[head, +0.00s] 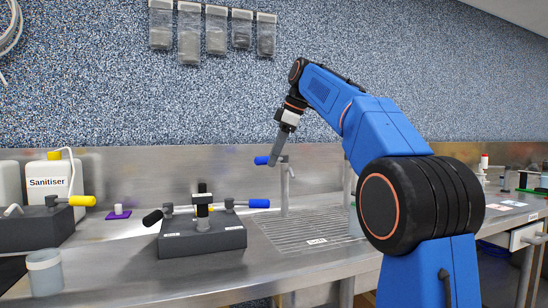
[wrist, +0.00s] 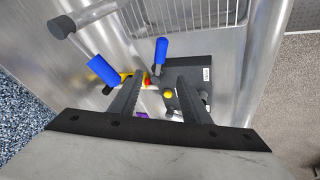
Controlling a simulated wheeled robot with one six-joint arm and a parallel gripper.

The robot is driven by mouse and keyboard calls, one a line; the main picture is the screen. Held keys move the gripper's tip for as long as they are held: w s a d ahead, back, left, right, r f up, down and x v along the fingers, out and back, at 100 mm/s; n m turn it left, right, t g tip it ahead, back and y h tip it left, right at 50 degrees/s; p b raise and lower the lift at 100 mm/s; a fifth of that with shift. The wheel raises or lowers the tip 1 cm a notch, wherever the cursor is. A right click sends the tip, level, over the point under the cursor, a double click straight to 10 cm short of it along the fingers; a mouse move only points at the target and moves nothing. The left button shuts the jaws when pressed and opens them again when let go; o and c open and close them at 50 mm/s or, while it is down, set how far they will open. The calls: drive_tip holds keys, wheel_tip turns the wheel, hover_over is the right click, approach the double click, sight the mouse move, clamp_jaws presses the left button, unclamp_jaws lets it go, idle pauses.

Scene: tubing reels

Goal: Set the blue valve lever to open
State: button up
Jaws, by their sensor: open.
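Two blue levers show. One blue lever (head: 259,203) sticks out to the right from a dark valve block (head: 203,241) on the steel bench; it also shows in the wrist view (wrist: 161,50), beyond my fingertips. The other blue-ended handle (head: 262,160) is on a tall grey tap (head: 284,190) behind the block; in the wrist view this handle (wrist: 104,70) lies left of my fingers. My gripper (head: 275,158) points down beside the tap top, above the bench. In the wrist view my gripper (wrist: 162,80) is open, with nothing clearly held between its fingers.
The block also bears a black lever (head: 152,217) and a central post (head: 203,203). At left are another block with a yellow lever (head: 82,200), a Sanitiser container (head: 51,182) and a grey cup (head: 45,271). A ribbed drainer (head: 310,232) lies right of the block.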

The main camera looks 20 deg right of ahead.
drive_tip(key=shift+s+a+f, duration=0.1)
drive_tip(key=c, duration=0.8)
drive_tip(key=shift+m+t+h, duration=0.6)
drive_tip(key=shift+m+t, duration=0.1)
drive_tip(key=shift+t, duration=0.2)
drive_tip(key=s+a+f, duration=0.2)
drive_tip(key=s, duration=0.1)
drive_tip(key=s+a+f, duration=0.1)
drive_tip(key=s+f, duration=0.1)
drive_tip(key=shift+s+a, duration=0.25)
drive_tip(key=shift+a, duration=0.05)
clamp_jaws()
approach(248, 204)
drive_tip(key=s+f, duration=0.3)
drive_tip(key=f, duration=0.1)
drive_tip(key=w, duration=0.1)
drive_tip(key=w+d, duration=0.1)
drive_tip(key=w+f, duration=0.1)
drive_tip(key=shift+w+d, duration=0.1)
drive_tip(key=shift+d, duration=0.15)
